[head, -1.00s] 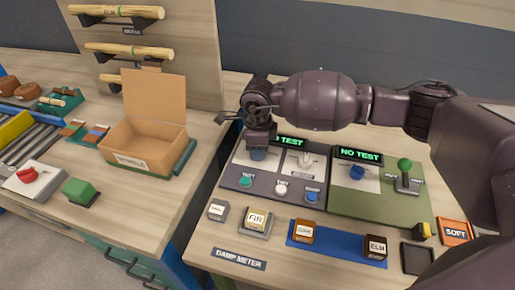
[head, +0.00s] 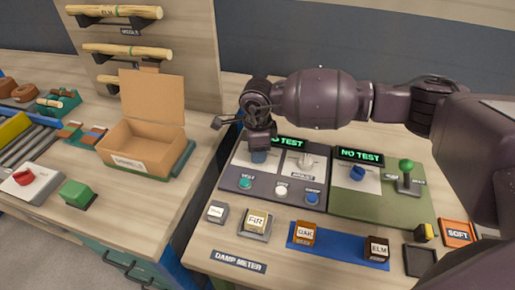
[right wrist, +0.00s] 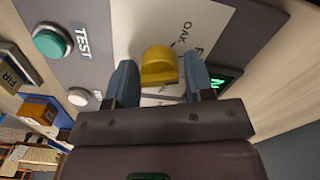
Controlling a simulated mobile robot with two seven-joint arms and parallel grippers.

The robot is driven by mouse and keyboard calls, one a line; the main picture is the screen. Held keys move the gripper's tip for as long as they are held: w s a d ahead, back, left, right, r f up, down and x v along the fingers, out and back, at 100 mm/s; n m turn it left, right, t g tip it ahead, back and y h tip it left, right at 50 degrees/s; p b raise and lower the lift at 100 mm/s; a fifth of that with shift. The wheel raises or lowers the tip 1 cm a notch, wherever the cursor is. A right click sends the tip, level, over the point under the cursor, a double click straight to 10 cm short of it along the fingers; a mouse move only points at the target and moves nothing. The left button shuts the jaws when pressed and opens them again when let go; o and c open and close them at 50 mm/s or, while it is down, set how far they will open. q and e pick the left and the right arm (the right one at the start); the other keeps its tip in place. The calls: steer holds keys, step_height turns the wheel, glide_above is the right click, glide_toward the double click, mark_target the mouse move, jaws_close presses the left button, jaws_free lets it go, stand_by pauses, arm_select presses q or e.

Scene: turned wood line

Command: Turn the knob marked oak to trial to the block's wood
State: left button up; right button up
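A yellow knob (right wrist: 159,68) stands on a dark panel in the right wrist view, with a white dial card (right wrist: 160,95) behind it. The word OAK and part of another word starting with F are beside it. In the head view my right gripper (head: 259,153) is over the left panel (head: 232,182) and hides the knob. A block marked FIR (head: 256,221) sits in a holder in front of that panel. My left gripper is out of view.
Blocks marked OAK (head: 305,233) and ELM (head: 377,249) stand on a blue strip (head: 340,247). A green-knobbed lever (head: 406,167) and blue knob (head: 357,173) are on the right panel. A teal button (right wrist: 52,43) marked TEST lies near my gripper. An open box (head: 145,145) stands left.

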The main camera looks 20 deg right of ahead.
step_height(320, 180, up, 11)
steer(key=shift+p, duration=0.45)
stand_by(0.3)
steer(key=shift+f, duration=0.1)
stand_by(0.3)
